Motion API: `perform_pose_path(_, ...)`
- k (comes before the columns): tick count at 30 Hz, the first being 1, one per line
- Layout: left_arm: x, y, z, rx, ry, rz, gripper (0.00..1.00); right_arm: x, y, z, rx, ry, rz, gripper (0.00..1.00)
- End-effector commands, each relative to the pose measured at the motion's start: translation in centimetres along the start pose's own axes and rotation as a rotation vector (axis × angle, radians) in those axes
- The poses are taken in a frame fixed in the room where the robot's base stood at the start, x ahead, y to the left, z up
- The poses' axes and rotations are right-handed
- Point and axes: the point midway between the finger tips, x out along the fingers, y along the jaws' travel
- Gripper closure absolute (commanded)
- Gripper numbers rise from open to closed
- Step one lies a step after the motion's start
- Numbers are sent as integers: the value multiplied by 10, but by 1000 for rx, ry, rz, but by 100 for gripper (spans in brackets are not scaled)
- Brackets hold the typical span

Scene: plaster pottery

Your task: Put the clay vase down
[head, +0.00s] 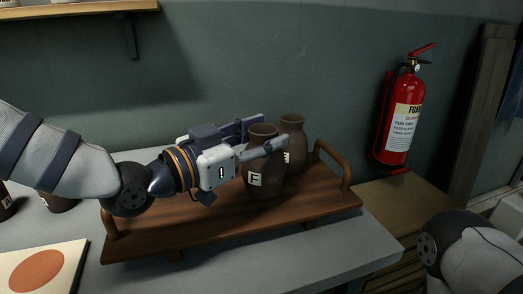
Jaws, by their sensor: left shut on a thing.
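A brown clay vase (264,182) with a white letter tag stands upright over the wooden tray (330,200), right of its middle. My left gripper (270,132) comes in from the left and is shut around the vase's upper part, one finger in front of it and one behind. The vase's base appears at the tray's surface; I cannot tell whether it touches. A second brown vase (292,128) stands just behind and to the right, partly hidden by the front vase and my finger. My right gripper is out of view; only part of that arm shows at lower right.
The tray has raised handles at both ends and sits on a grey table (290,270). Small dark pots (60,203) stand at the left. A board with an orange disc (36,271) lies at front left. A red fire extinguisher (403,110) hangs on the wall.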

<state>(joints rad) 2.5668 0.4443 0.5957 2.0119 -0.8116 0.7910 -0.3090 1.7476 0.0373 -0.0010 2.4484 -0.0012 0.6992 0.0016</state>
Motion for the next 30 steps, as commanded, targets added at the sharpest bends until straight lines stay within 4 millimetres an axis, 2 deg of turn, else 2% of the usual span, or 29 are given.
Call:
perform_pose_path(1,0,1,16,-7,-7,0,100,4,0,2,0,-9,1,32)
perform_pose_path(3,-1,2,24,-6,-5,-1,100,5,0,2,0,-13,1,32)
perform_pose_path(13,-1,2,25,-2,-3,-1,100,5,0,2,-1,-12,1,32)
perform_pose_path(14,-2,2,26,-2,-5,-1,53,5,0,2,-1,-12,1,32)
perform_pose_path(16,-2,2,26,-2,-5,-1,38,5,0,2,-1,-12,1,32)
perform_pose_path(27,-2,1,20,-1,-3,-1,38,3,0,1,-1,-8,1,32)
perform_pose_path(30,-19,1,20,-1,-4,-2,38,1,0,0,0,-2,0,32)
